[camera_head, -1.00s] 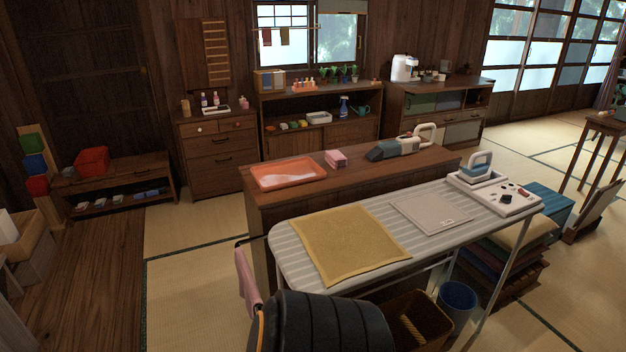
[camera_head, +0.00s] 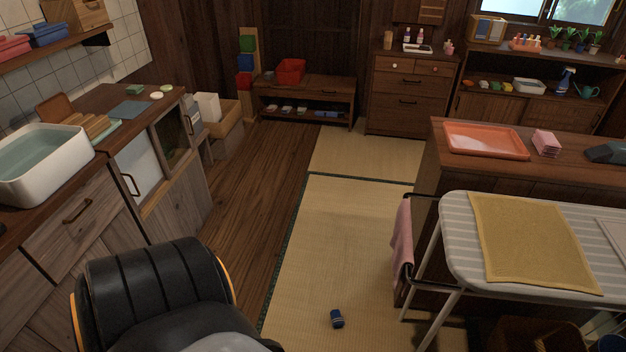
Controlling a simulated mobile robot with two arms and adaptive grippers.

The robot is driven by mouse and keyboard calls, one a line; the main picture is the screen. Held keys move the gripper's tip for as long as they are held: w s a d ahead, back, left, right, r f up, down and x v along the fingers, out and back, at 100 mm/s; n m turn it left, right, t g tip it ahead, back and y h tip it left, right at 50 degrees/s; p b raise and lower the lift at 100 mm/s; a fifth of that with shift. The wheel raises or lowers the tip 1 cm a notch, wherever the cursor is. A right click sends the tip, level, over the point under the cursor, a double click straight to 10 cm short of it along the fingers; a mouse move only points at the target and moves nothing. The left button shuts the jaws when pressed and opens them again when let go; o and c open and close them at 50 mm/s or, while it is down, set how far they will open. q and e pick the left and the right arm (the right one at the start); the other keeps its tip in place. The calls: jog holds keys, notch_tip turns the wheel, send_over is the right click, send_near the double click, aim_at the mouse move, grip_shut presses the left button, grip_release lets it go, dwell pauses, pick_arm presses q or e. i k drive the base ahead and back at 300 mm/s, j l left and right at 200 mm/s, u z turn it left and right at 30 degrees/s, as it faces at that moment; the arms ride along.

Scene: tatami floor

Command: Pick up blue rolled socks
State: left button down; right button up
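A small dark blue rolled bundle, which looks like the blue rolled socks (camera_head: 337,318), lies on the tatami floor in the lower middle of the head view. It is to the left of the ironing board's legs, with bare mat around it. A black rounded part of my own body fills the lower left, to the left of the socks and apart from them in the picture. Neither of my grippers shows in the view.
The ironing board (camera_head: 457,240) with a yellow cloth (camera_head: 530,240) stands at right, a pink cloth (camera_head: 402,240) hanging at its end. A sink counter (camera_head: 75,230) lines the left. Tatami (camera_head: 345,230) and wooden floor between them are clear.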

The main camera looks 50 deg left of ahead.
aim_at(338, 321)
jog(key=u, duration=1.4)
